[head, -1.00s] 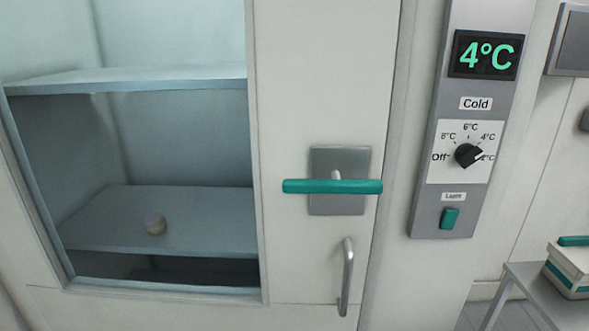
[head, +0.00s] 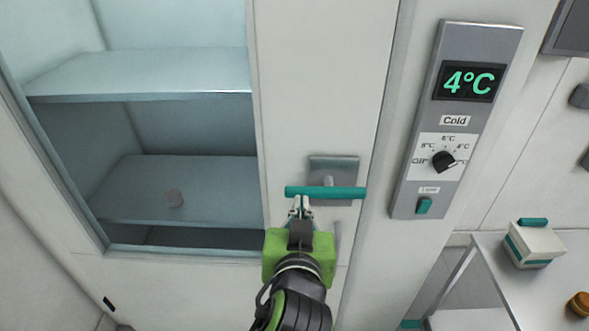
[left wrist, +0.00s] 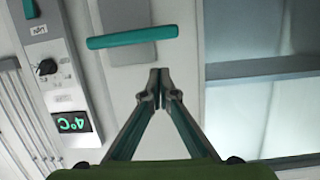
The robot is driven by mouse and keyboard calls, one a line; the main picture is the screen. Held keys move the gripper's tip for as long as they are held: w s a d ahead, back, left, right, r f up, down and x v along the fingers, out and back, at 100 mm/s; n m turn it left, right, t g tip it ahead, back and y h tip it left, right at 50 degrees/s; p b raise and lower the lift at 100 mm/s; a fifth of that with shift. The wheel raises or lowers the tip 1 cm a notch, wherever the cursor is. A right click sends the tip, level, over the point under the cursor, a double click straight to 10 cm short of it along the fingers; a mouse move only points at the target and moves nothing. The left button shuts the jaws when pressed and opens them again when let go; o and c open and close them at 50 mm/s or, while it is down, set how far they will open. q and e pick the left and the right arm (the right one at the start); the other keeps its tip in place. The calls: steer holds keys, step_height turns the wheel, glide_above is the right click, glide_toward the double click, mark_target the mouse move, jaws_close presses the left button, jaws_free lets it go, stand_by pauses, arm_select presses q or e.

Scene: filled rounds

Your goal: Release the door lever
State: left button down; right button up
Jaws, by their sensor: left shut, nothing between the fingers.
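The door lever (head: 340,193) is a teal bar on a grey plate (head: 333,168) on the white cabinet door. It lies level. My left gripper (head: 300,208) is shut and empty, its tips just under the lever's left end in the head view. In the left wrist view the lever (left wrist: 132,37) lies past the closed fingertips (left wrist: 160,76), with a strip of plate and door between them in the picture. I cannot tell the exact depth gap. My right gripper is not in view.
A control panel (head: 408,200) with a 4°C display, dial and teal switch is right of the door. The door has a large window (head: 225,125) with shelves behind it. A white table (head: 560,275) with a teal-banded box (head: 533,246) stands at the lower right.

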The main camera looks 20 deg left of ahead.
arm_select(q)
steer(key=r, duration=0.1)
steer(key=s+a+r, duration=0.1)
steer(key=shift+a+r+n, duration=0.1)
steer(key=shift+r+n, duration=0.25)
steer(key=shift+n, duration=0.05)
steer(key=shift+w, duration=0.1)
steer(key=b, duration=0.2)
glide_above(295, 190)
steer(key=s, duration=0.2)
step_height(295, 190, down, 3)
steer(key=shift+w+d+f+b, duration=0.1)
steer(key=shift+d+f+b, duration=0.05)
steer(key=shift+f+b, duration=0.45)
steer(key=shift+d+f+b, duration=0.1)
steer(key=shift+f+b, duration=0.35)
steer(key=shift+f, duration=0.2)
steer(key=shift+f+b, duration=0.45)
steer(key=shift+b, duration=0.1)
